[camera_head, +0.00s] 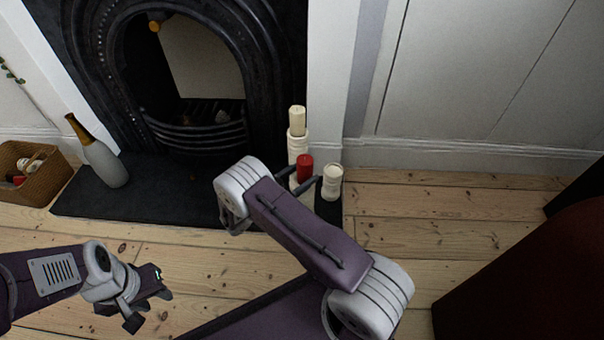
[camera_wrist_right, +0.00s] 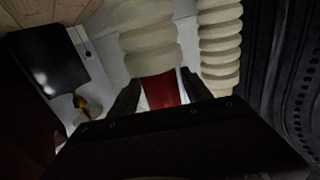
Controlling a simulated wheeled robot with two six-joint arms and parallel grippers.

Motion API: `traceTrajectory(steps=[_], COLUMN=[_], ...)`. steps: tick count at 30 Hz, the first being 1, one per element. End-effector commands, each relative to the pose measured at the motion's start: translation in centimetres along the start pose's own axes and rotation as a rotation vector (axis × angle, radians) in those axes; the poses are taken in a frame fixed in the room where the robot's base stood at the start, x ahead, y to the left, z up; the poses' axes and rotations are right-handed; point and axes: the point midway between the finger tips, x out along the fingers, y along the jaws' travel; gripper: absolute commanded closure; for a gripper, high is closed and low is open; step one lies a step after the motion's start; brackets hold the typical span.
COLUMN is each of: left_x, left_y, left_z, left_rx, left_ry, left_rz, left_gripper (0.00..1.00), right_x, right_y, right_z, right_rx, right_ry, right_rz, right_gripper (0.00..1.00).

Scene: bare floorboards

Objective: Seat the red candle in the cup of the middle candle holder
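The red candle (camera_head: 305,166) stands upright among the cream candle holders by the fireplace. My right gripper (camera_head: 305,174) has a finger on each side of it and looks shut on it. The wrist view shows the red candle (camera_wrist_right: 163,91) between the two dark fingers, in line with the ribbed middle candle holder (camera_wrist_right: 150,45). I cannot tell whether the candle's base rests in the cup. A tall holder (camera_head: 298,148) with a cream candle (camera_head: 297,119) stands behind, and a short holder (camera_head: 332,185) stands to the right. My left gripper (camera_head: 150,303) is open and empty over the floorboards.
The holders stand at the right end of the dark hearth slab (camera_head: 190,202). A grey bottle-like vase (camera_head: 103,163) and a wicker basket (camera_head: 42,180) are at the left. A dark red piece (camera_head: 535,275) fills the lower right. Floorboards between are clear.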

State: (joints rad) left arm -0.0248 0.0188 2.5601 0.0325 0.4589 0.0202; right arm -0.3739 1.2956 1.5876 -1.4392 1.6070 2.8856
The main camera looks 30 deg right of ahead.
Motion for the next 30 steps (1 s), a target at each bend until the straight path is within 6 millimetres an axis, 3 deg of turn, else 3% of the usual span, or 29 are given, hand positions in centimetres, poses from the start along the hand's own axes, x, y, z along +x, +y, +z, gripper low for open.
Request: traceTrajectory(steps=[11,14,24,30], left_x=[0.0,-1.0,-4.2,-4.6], left_y=[0.0,0.0,0.1,0.1], left_z=[0.0,-0.1,-0.4,-0.5], left_rx=[0.0,0.0,0.0,0.0], left_ry=[0.0,0.0,0.0,0.0], left_rz=[0.0,0.0,0.0,0.0], left_gripper=[0.64,0.64,0.64,0.64], right_x=[0.0,-1.5,-9.6,-11.8], right_y=[0.0,-0.1,0.0,0.0], right_z=[-0.4,-0.7,-0.7,-0.4], right_rx=[0.0,0.0,0.0,0.0], right_ry=[0.0,0.0,-0.001,-0.001], right_rz=[0.0,-0.004,-0.005,0.0], right_gripper=[0.34,0.34,0.34,0.34])
